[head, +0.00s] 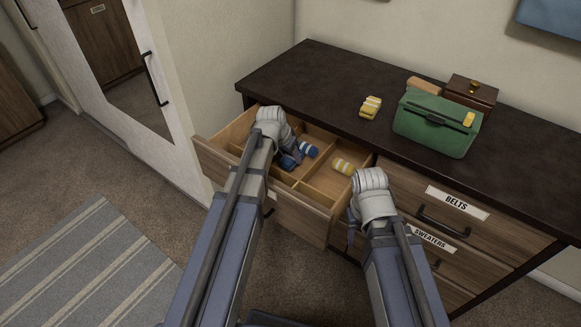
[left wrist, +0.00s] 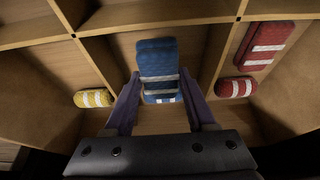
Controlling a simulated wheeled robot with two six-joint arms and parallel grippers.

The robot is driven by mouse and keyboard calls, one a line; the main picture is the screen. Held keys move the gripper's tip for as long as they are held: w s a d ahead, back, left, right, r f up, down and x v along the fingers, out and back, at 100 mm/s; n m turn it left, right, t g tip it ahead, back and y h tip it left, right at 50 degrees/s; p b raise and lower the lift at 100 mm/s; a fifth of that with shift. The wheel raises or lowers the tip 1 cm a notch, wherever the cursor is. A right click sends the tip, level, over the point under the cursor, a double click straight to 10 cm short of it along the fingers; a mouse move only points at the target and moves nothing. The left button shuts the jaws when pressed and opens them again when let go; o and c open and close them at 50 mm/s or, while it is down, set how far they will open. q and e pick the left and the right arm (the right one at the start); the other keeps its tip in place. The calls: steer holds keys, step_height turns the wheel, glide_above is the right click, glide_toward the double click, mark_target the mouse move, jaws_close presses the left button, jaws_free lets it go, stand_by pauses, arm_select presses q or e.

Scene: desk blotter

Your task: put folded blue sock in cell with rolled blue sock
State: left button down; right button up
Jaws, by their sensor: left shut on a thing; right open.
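My left gripper (head: 291,157) is inside the outline of the open drawer (head: 315,212). It is shut on the folded blue sock (head: 287,163), whose white-striped end lies between the fingers in the left wrist view (left wrist: 157,58). The rolled blue sock (head: 309,148) has white stripes and lies in a middle cell; in the left wrist view (left wrist: 162,98) it shows just below the folded one. The folded sock appears over or in that same cell; I cannot tell whether it touches the floor. My right gripper (head: 353,224) is open in front of the drawer, its fingers mostly hidden.
A rolled yellow sock (head: 344,166) lies in the neighbouring cell. Folded (left wrist: 264,44) and rolled (left wrist: 235,87) red socks share the cell on the other side. A folded yellow sock (head: 370,107) and green bag (head: 437,124) sit on the dresser top. Thin wooden dividers separate the cells.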

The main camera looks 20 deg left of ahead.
mark_target(290, 163)
arm_select(q)
steer(key=shift+f+b, duration=1.85)
steer(key=shift+f, duration=0.2)
steer(key=shift+c, duration=1.1)
jaws_free()
steer(key=shift+r, duration=0.1)
steer(key=shift+s+r+p, duration=0.2)
steer(key=shift+r+p, duration=0.35)
steer(key=shift+r, duration=0.1)
steer(key=p+v, duration=1)
steer(key=v, duration=0.1)
